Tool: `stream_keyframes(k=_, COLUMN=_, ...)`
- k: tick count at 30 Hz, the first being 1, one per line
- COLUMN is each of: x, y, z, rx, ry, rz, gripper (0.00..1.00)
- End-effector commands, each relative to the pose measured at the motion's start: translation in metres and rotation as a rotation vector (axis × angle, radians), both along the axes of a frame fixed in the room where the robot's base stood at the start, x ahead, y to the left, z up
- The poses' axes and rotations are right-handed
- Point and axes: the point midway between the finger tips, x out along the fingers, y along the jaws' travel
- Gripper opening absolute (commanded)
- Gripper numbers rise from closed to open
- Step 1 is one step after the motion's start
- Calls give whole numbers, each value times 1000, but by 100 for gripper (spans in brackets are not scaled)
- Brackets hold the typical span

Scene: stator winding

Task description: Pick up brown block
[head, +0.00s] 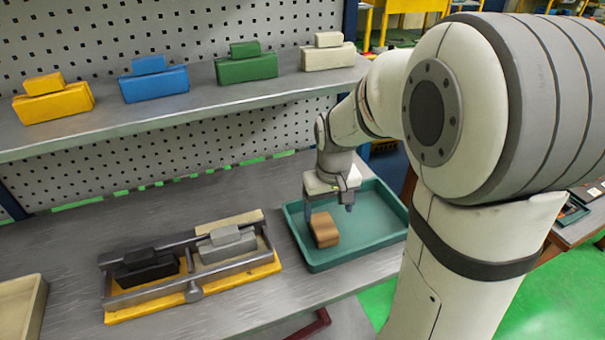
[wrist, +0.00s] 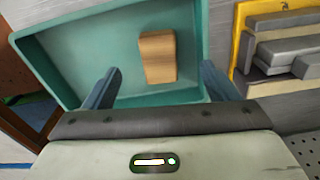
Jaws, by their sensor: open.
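The brown block (head: 324,230) lies in the green tray (head: 377,240), near the tray's left side in the head view. In the wrist view the brown block (wrist: 157,57) is ahead of my gripper, between the lines of the two fingers, and the tray (wrist: 75,55) surrounds it. My gripper (head: 329,208) is above the tray, just behind the block in the head view. In the wrist view my gripper (wrist: 158,80) has its two bluish fingers wide apart, with nothing between them. I cannot tell the exact height of the fingertips over the tray floor.
A yellow fixture (head: 235,279) with dark and grey blocks and a bar stands left of the tray. A shelf (head: 200,108) above holds yellow, blue, green and cream blocks. A cream bin (head: 22,310) is at the far left. The tray's right part is empty.

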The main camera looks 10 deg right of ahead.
Motion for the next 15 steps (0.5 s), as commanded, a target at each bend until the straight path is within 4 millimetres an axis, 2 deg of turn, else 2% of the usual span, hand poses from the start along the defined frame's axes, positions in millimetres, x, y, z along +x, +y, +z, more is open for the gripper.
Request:
stream_keyframes(k=3, x=23, y=1, z=-13, rx=-1, ry=35, rz=13, gripper=80)
stream_keyframes(k=6, x=33, y=1, z=-22, rx=-1, ry=48, rz=20, gripper=80)
stream_keyframes(k=15, x=38, y=1, z=-51, rx=0, ry=58, rz=23, gripper=80)
